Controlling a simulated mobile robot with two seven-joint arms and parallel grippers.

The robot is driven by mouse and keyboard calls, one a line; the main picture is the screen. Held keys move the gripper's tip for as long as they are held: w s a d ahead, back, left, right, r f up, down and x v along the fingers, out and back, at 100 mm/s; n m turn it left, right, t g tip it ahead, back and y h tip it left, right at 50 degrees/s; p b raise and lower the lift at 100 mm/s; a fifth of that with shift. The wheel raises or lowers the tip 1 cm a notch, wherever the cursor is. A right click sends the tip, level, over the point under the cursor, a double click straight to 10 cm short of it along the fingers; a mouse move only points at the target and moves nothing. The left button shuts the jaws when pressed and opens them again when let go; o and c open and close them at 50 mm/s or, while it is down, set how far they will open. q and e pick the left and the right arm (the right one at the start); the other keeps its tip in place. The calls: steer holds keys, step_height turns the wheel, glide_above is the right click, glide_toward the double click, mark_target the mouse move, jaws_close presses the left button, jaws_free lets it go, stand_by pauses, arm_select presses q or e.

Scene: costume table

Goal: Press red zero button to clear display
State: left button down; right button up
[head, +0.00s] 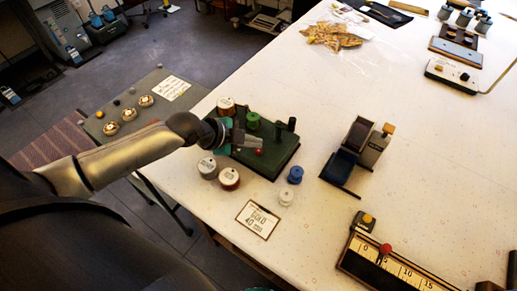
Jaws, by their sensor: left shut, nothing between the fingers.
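A small red round piece (259,152) shows at the green board (270,165), just below the fingertips of my left gripper (256,141). I cannot tell whether it is a button, or whether the fingers touch it. My left gripper is shut and empty, low over the board. Another red knob (385,249) sits on a long scale marked 0, 5, 10, 15 (400,268) at the lower right, well away from the gripper. No lit display is readable. My right gripper does not show.
Spools stand around the board, including a brown-rimmed one (229,178), a blue one (295,174) and a white one (286,196). A sign card (258,220) lies in front. A dark device (357,150) stands to the right. The table's middle right is clear.

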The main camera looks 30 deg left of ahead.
arm_select(q)
steer(key=shift+f, duration=0.1)
steer(key=shift+f, duration=0.35)
steer(key=shift+f+b, duration=0.5)
steer(key=shift+b, duration=0.1)
stand_by(0.6)
steer(key=shift+r, duration=0.1)
steer(key=shift+r+p, duration=0.8)
steer(key=shift+p, duration=0.1)
step_height(320, 180, up, 5)
steer(key=p, duration=0.4)
steer(key=shift+p, duration=0.4)
